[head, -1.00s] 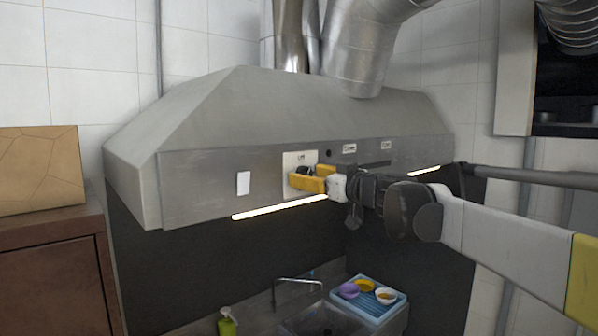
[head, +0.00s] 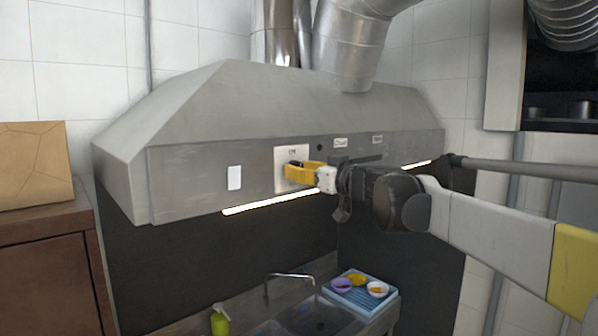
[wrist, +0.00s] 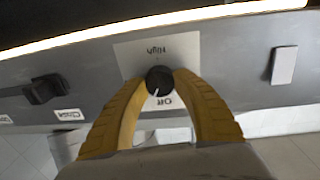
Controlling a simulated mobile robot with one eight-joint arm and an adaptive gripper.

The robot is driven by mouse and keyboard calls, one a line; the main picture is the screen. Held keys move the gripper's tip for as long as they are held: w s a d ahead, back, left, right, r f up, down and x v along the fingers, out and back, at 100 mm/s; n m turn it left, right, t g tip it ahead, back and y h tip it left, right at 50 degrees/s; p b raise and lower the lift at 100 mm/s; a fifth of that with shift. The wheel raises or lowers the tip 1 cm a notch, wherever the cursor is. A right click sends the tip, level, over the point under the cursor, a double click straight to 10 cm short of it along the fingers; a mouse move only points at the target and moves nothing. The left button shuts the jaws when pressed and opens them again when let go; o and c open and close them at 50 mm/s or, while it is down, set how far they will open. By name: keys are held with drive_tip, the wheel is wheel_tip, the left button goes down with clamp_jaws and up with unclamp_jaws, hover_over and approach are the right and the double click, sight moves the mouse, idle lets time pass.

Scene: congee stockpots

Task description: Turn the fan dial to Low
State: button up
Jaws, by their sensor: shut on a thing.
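The fan dial is a round black knob (wrist: 160,80) with a white pointer mark, set on a pale plate (wrist: 185,52) on the hood's front. The wrist view shows the plate upside down, with "High" above the knob and "Off" below it to the right. The pointer points down and slightly left there, beside "Off". I cannot see a "Low" label. My gripper's yellow fingers (wrist: 160,82) are shut on the knob, one on each side. In the head view my gripper (head: 288,171) is at the plate (head: 280,154) and mostly hides the dial.
The steel range hood (head: 200,180) has a lit strip (head: 268,205) under its front edge. A white switch plate (head: 234,178) is left of the dial. A black handle (wrist: 45,88) and labels are on its other side. Below are a sink and a blue tray (head: 352,304) with bowls.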

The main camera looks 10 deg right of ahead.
drive_tip(key=m+b, duration=0.2)
drive_tip(key=m, duration=0.9)
drive_tip(key=shift+r+g, duration=0.1)
drive_tip(key=shift+g, duration=0.3)
idle(0.3)
drive_tip(key=o, duration=1.2)
drive_tip(key=v, duration=1.2)
drive_tip(key=shift+d, duration=0.15)
drive_tip(key=shift+w, duration=0.1)
